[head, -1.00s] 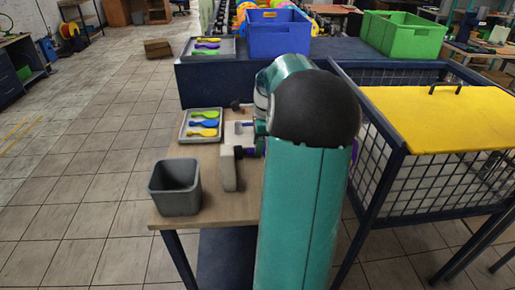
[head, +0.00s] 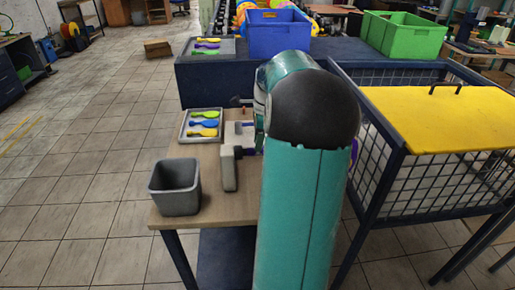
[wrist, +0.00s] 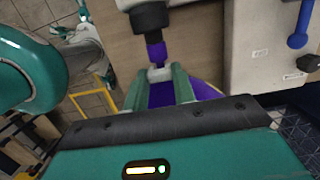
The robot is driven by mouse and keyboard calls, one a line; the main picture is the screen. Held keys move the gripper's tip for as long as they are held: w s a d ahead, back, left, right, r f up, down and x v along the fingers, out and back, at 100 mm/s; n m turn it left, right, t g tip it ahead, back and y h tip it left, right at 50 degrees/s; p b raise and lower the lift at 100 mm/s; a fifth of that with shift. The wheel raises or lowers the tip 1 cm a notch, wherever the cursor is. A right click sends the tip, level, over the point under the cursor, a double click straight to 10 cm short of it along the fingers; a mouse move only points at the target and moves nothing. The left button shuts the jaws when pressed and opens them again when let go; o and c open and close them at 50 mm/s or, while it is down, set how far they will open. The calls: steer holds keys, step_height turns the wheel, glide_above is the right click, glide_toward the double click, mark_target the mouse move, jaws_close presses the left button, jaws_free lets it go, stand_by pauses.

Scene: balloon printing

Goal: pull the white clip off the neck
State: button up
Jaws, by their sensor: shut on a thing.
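In the wrist view, a purple balloon's neck (wrist: 155,53) sits on the end of a black nozzle (wrist: 150,17). A small white clip (wrist: 160,73) is at the neck, between the tips of my gripper (wrist: 162,76). The two green fingers are shut on the clip. Purple balloon body (wrist: 204,90) shows behind and to the right of the fingers. In the head view my arm hides the gripper and clip; the dark nozzle (head: 243,151) shows left of the arm, and a bit of purple balloon (head: 353,152) shows at its right.
The wooden table (head: 210,213) holds a grey bin (head: 175,188), a tray (head: 187,135) of coloured balloons and a pale machine (head: 229,168). A blue crate (head: 278,38) stands behind. A yellow-topped mesh cage (head: 440,115) is at the right.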

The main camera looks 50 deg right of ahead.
steer(key=shift+r, duration=4.3)
